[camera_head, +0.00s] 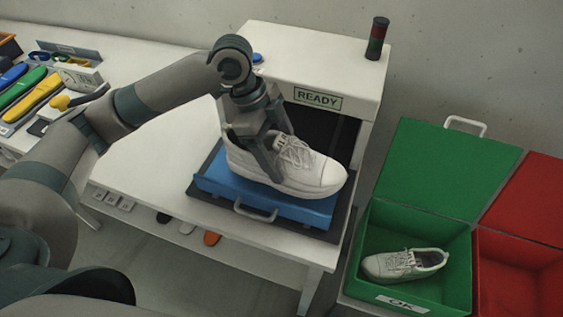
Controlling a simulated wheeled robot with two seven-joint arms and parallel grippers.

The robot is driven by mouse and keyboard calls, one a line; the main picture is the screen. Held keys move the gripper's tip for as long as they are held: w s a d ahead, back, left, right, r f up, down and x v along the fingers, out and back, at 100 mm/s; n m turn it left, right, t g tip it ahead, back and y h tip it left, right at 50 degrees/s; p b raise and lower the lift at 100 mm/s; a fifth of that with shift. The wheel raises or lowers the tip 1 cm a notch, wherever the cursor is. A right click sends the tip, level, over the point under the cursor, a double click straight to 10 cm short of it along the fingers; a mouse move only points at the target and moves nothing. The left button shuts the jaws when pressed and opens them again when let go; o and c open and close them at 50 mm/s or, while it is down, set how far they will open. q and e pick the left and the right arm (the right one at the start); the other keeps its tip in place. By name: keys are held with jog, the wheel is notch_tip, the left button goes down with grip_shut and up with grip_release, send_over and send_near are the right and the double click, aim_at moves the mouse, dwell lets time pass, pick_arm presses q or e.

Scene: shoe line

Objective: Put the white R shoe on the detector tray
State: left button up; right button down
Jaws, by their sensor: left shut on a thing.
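A white shoe (315,172) with laces is at the detector, toe pointing right. It is over the blue detector tray (225,188), which is pulled out from the machine and has a front handle. I cannot tell whether the sole touches the tray. My left gripper (265,160) comes down from above and is shut on the shoe near its ankle opening. A second white shoe (385,265) lies in the green bin. I cannot read an R or L on either shoe. My right gripper is not in view.
The green bin (440,285), labelled OK, and a red bin (510,280) stand open at right. Colored insoles (35,92) and small items lie at left. The white table (150,165) is clear near the tray.

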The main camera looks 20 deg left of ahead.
pick_arm(q)
notch_tip(320, 180, down, 3)
jog(key=shift+f+p, duration=0.15)
jog(key=shift+p, duration=0.5)
jog(key=shift+f, duration=0.3)
jog(key=shift+f, duration=0.15)
jog(key=o, duration=1.3)
jog(key=shift+o, duration=0.2)
jog(key=b+v, duration=0.3)
jog(key=v, duration=0.9)
